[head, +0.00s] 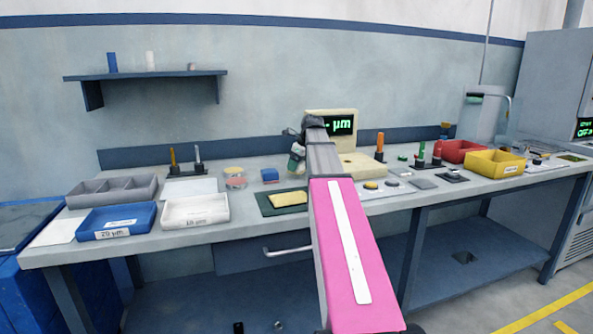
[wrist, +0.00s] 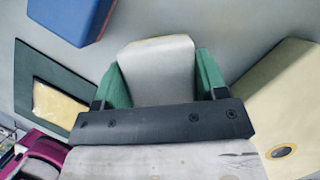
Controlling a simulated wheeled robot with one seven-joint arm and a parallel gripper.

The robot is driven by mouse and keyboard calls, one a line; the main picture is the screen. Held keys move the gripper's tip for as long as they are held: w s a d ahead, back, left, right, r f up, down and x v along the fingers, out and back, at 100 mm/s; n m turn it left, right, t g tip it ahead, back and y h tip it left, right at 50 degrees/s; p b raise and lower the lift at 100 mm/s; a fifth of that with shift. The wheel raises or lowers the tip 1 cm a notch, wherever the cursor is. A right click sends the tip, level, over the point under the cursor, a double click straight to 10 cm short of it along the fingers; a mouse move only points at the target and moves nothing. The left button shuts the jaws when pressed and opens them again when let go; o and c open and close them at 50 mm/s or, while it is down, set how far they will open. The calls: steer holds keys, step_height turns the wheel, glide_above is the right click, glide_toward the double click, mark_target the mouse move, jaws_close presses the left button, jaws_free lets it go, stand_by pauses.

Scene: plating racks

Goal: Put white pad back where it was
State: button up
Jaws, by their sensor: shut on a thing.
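The white pad (wrist: 157,52) is between the two green fingers of my gripper (wrist: 160,78) in the wrist view. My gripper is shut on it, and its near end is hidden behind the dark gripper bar. In the head view my gripper (head: 297,158) is above the back of the bench, just left of the beige gauge (head: 344,126) with the lit display. The pad cannot be made out clearly there. A blue block with a red underside (wrist: 72,18) lies at the upper left of the wrist view; it is also on the bench in the head view (head: 269,174).
A dark green mat (head: 267,207) with a yellow cloth (head: 289,198) lies left of my arm. White (head: 194,211), blue (head: 116,222) and grey (head: 110,190) bins stand at left. Red (head: 459,151) and yellow (head: 494,164) bins stand at right. A shelf (head: 146,75) hangs above.

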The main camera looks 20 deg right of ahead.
steer(key=shift+f, duration=1.15)
steer(key=shift+f, duration=0.1)
steer(key=o, duration=0.9)
steer(key=v, duration=1.2)
